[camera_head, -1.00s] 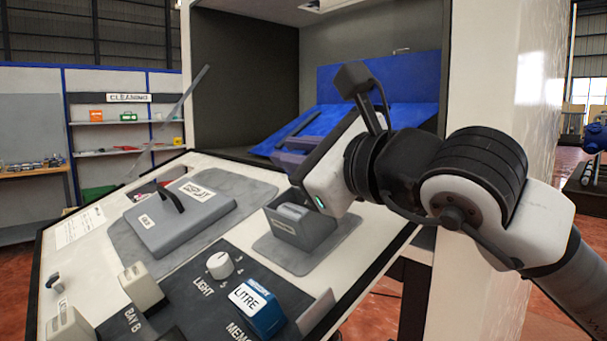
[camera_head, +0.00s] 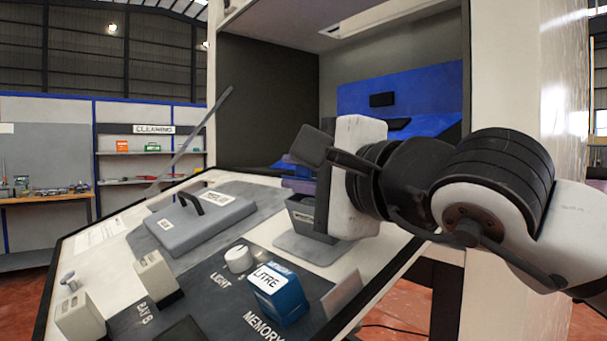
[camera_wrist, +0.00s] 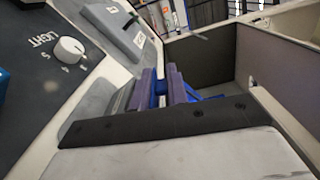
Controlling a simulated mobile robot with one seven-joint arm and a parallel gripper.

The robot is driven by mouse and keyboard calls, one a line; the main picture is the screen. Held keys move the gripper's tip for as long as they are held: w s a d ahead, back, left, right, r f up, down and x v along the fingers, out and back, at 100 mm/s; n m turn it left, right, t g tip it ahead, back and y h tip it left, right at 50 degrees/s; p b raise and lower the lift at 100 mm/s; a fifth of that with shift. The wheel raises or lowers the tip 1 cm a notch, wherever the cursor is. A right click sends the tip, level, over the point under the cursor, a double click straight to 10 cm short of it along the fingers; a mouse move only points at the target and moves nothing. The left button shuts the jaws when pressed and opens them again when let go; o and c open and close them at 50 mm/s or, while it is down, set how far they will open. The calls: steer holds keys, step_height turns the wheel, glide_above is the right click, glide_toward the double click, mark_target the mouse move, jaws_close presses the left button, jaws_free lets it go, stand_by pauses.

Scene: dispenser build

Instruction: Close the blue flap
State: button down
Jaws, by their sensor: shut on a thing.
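The blue flap (camera_head: 430,124) shows in the machine's recess as a blue surface, partly hidden behind my arm. An upright blue panel (camera_head: 400,88) with a small black piece on it stands behind; I cannot tell where one ends and the other begins. My gripper (camera_head: 290,173) is at the recess's front edge, its purplish fingers pointing left. In the wrist view, my gripper (camera_wrist: 161,84) has its two fingers close together with a blue part (camera_wrist: 159,93) between them. The exact contact is partly hidden by the gripper body.
A thin grey bar (camera_head: 195,140) rises at the left.

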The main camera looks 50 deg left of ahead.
steer(key=shift+f+n, duration=0.15)
steer(key=shift+n, duration=0.25)
stand_by(0.3)
steer(key=c, duration=1.5)
jaws_free()
steer(key=shift+o, duration=0.3)
steer(key=shift+s+f, duration=0.1)
steer(key=shift+f, duration=0.05)
